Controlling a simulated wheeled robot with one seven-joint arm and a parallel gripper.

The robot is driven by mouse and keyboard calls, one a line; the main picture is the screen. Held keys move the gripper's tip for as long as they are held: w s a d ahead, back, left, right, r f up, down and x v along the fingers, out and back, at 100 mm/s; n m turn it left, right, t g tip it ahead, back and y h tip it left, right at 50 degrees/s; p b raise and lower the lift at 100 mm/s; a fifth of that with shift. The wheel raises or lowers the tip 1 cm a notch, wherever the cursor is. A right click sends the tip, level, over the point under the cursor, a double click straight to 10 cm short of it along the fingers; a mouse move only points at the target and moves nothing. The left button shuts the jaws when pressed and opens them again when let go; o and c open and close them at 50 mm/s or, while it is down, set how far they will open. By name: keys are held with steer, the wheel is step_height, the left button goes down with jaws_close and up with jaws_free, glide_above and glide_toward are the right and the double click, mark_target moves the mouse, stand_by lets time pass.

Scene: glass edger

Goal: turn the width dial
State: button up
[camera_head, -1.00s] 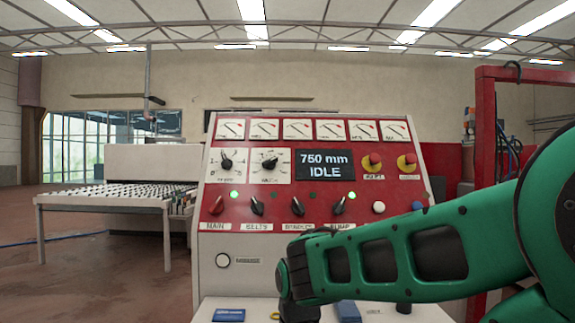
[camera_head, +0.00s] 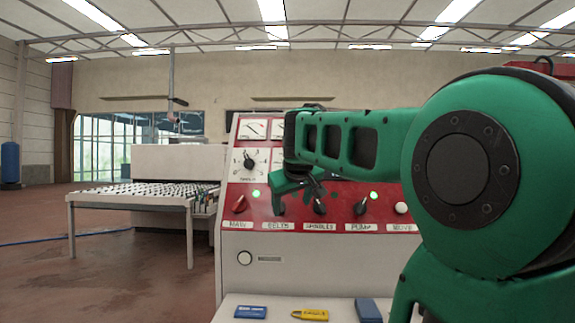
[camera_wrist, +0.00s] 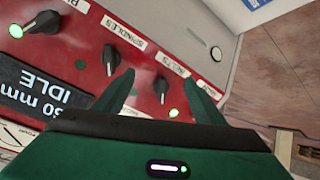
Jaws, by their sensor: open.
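The control panel (camera_head: 236,215) is red and white. One round dial (camera_head: 250,162) with a black pointer knob and white scale shows at its upper left. A second dial beside it is almost wholly hidden behind my arm; I cannot read which is the width dial. My gripper (camera_head: 300,192) is in front of the panel, below the dial row and near the switch knobs. In the wrist view its two fingers (camera_wrist: 158,82) are spread and empty, with the black BELTS knob (camera_wrist: 162,90) seen between them. The display (camera_wrist: 40,90) reads "IDLE", partly cut off.
More switch knobs show: spindles (camera_wrist: 110,58) and pump (camera_wrist: 42,24). A ledge below the panel holds a blue item (camera_head: 250,312) and a yellow tool (camera_head: 310,315). A roller table (camera_head: 130,195) stands at left, with open floor before it.

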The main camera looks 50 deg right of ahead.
steer(key=w+d+r+t+h, duration=0.1)
steer(key=w+d+r+h, duration=0.1)
steer(key=r, duration=0.6)
steer(key=w+d+r+t+h, duration=0.1)
steer(key=w+d+r, duration=0.15)
steer(key=r, duration=0.45)
steer(key=shift+n, duration=0.4)
steer(key=x, duration=1)
steer(key=shift+w+d, duration=0.15)
steer(key=shift+d, duration=0.05)
